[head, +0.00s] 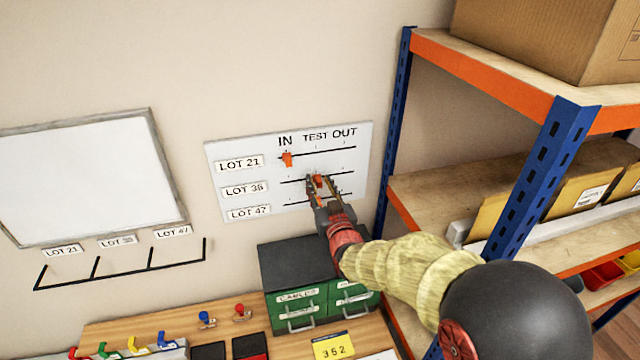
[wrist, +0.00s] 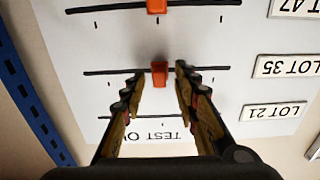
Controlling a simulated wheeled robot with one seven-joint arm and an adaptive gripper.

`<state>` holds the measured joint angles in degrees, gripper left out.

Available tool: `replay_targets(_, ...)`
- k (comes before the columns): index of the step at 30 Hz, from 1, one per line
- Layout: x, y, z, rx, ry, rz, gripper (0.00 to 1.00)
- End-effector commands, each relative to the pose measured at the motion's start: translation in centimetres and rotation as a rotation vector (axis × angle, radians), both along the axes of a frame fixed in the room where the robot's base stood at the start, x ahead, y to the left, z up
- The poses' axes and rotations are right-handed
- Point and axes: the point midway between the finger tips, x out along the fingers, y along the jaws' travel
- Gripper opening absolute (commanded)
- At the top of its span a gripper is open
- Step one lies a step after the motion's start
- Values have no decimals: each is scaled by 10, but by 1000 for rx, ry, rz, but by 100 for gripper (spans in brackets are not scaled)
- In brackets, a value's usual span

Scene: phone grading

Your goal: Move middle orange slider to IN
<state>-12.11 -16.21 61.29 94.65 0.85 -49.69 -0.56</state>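The white board (head: 222,150) on the wall has three horizontal tracks under IN, TEST and OUT. The middle orange slider (head: 318,180) is on the LOT 35 track, at about the TEST position; it also shows in the wrist view (wrist: 159,74), where the board appears upside down. My gripper (head: 322,182) is open at the board, and in the wrist view its fingertips (wrist: 158,80) stand on either side of this slider, with gaps between. The LOT 21 slider (head: 287,159) is at IN.
A blue-and-orange shelf rack (head: 545,165) with boxes stands to the right of the board. Green drawers (head: 300,300) sit below it on a wooden bench (head: 135,330). A whiteboard (head: 85,175) hangs at the left.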

Motion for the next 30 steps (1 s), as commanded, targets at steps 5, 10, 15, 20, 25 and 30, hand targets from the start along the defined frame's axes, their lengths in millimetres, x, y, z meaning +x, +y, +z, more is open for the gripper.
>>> replay_targets(5,1,0,0,0,0,0,30)
replay_targets(10,1,0,0,0,-1,0,25)
replay_targets(15,1,0,0,0,-1,0,16)
replay_targets(20,1,0,0,0,-1,0,6)
replay_targets(25,1,0,0,0,-1,0,0)
replay_targets(30,1,0,0,0,-1,0,0)
